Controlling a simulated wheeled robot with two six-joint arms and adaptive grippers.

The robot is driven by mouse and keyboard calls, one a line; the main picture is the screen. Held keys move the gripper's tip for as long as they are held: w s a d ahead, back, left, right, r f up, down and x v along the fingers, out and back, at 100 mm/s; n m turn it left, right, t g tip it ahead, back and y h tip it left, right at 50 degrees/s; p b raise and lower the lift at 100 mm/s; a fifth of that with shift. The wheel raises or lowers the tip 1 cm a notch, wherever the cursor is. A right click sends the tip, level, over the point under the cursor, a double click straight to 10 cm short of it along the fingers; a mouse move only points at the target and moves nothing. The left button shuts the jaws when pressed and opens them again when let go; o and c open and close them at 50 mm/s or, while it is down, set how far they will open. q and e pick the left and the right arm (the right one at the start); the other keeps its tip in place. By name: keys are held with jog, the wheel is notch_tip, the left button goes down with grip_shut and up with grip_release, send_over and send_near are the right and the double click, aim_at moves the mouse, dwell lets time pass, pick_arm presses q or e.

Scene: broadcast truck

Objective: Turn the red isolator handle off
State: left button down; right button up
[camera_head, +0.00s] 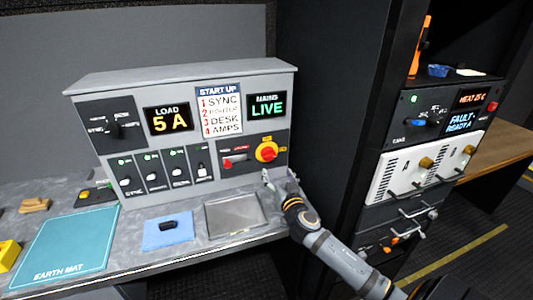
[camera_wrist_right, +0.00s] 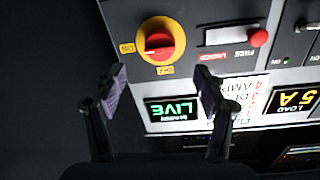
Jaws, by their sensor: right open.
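The red isolator handle (camera_head: 267,152) is a red rotary knob on a round yellow plate, on the right of the grey console's front. In the right wrist view, turned upside down, the handle (camera_wrist_right: 160,42) has a yellow label at its left and another below. Its grip seems to lie sideways, towards the left label. The mains display (camera_head: 266,106) above it reads LIVE. My right gripper (camera_head: 277,178) is below the handle in the head view. In its wrist view the gripper (camera_wrist_right: 160,78) is open and empty, its fingers apart from the handle. My left gripper is not in view.
A red-knobbed lever (camera_head: 228,162) sits left of the isolator. A grey metal plate (camera_head: 236,213), a blue cloth (camera_head: 168,231) with a dark object and an earth mat (camera_head: 62,246) lie on the desk. A dark equipment rack (camera_head: 330,130) stands close on the right.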

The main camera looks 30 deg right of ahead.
aim_at(270, 158)
jog(key=p+x, duration=0.1)
jog(key=x, duration=0.3)
jog(key=p+x, duration=0.2)
jog(key=x, duration=0.3)
jog(key=shift+w+d+r, duration=0.1)
jog(key=shift+w+r, duration=0.1)
jog(key=shift+w, duration=0.1)
jog(key=c, duration=1.1)
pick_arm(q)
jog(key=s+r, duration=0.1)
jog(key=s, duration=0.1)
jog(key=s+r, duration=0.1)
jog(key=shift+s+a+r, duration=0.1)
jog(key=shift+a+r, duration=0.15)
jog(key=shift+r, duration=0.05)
pick_arm(e)
jog(key=shift+c, duration=0.2)
